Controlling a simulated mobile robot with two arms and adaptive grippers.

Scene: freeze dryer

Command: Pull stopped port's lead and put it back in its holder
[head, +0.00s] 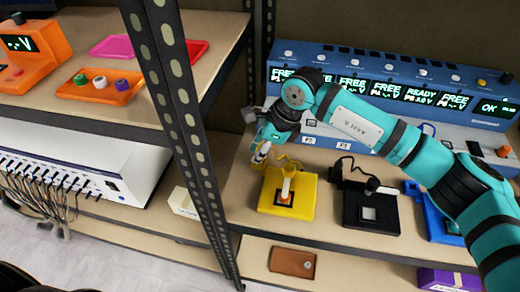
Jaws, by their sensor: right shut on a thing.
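My right gripper (262,150) reaches in from the right, in front of the left end of the blue port unit (420,72). It is shut on a small pale lead end (260,158), mostly hidden by the fingers. A yellow holder (298,207) stands just below and right of the gripper, with a white upright piece (287,184) on an orange base at its middle. A yellow cable runs behind that piece. The unit's readable screens show FREE, one READY at P5 with 3.0 V, and OK at the right. My arm covers part of the row. My left gripper is out of view.
A black holder (383,207) and a blue holder (434,217) stand right of the yellow one. A dark perforated shelf post (185,110) rises left of the gripper. A brown item (292,262) and a purple box (449,280) lie on the lower shelf.

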